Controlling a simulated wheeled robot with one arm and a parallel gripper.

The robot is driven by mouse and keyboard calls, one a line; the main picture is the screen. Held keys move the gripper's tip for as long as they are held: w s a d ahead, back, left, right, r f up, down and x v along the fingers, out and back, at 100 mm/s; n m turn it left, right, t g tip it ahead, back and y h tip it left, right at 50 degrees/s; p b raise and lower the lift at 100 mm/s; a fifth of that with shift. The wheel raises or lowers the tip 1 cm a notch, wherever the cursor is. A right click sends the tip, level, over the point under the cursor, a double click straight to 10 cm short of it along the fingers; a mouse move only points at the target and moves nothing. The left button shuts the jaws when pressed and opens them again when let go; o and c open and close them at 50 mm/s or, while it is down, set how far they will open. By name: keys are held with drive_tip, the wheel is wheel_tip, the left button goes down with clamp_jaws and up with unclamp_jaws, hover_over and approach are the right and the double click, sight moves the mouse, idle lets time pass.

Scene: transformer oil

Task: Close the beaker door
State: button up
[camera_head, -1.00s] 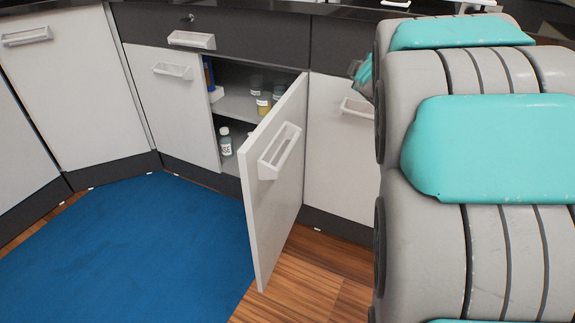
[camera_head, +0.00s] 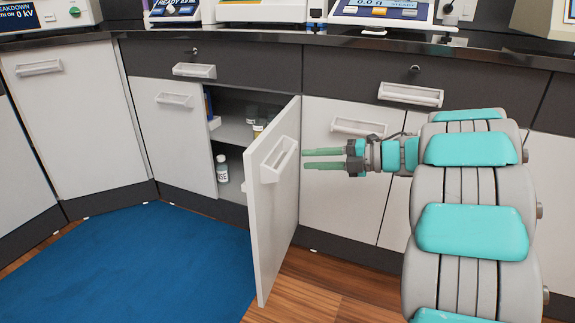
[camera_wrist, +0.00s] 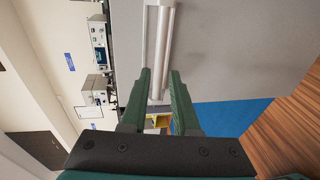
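The beaker door (camera_head: 272,225) is a light grey cabinet door standing open, swung out toward me, with its hinge side on the right. Its white handle (camera_head: 278,159) is on the outer face. My gripper (camera_head: 306,159) is at the right of the door, its green fingers pointing left at the outer face near handle height. In the wrist view the fingers (camera_wrist: 160,78) are apart with nothing held, and the handle (camera_wrist: 161,45) shows beyond the tips. I cannot tell whether the fingertips touch the door.
Inside the open cabinet (camera_head: 232,130) are several bottles, one a white-labelled bottle (camera_head: 222,169) on the lower shelf. Closed doors and drawers lie on both sides. Instruments stand on the dark counter (camera_head: 250,40) above. A blue mat (camera_head: 130,250) covers the floor at left.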

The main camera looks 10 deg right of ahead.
sight(286, 157)
drive_tip(key=x, duration=0.7)
drive_tip(key=shift+w+a, duration=0.15)
drive_tip(key=shift+w, duration=0.05)
clamp_jaws()
drive_tip(key=shift+f, duration=0.1)
idle(1.2)
